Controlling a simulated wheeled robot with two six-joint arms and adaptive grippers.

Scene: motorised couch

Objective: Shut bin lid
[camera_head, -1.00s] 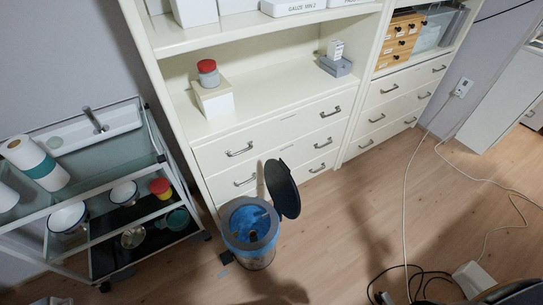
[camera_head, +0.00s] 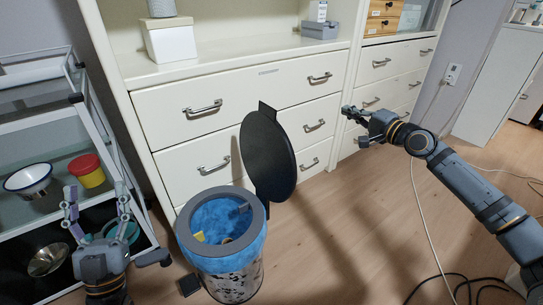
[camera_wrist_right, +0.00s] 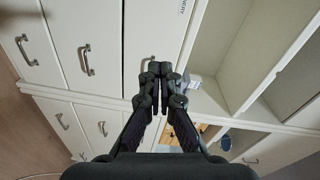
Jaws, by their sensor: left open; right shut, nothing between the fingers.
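The bin (camera_head: 228,277) stands on the floor in front of the white drawers, with a grey rim and a blue liner (camera_head: 213,219) inside. Some small yellowish items show in it. Its black lid (camera_head: 268,157) stands open, upright at the right rear of the rim. My left gripper (camera_head: 97,196) is open and empty, left of the bin, in front of the cart. My right gripper (camera_head: 348,112) is shut and empty, right of the lid and apart from it, in front of the drawers. In the right wrist view its closed fingers (camera_wrist_right: 159,92) point toward the cabinet.
White drawers with handles (camera_head: 202,109) stand close behind the bin. A glass-shelved cart (camera_head: 30,218) with a bowl (camera_head: 28,180) and a red-topped cup (camera_head: 86,170) is at left. A dark pedal (camera_head: 189,285) sits at the bin's foot. Cables (camera_head: 470,285) lie on the floor at right.

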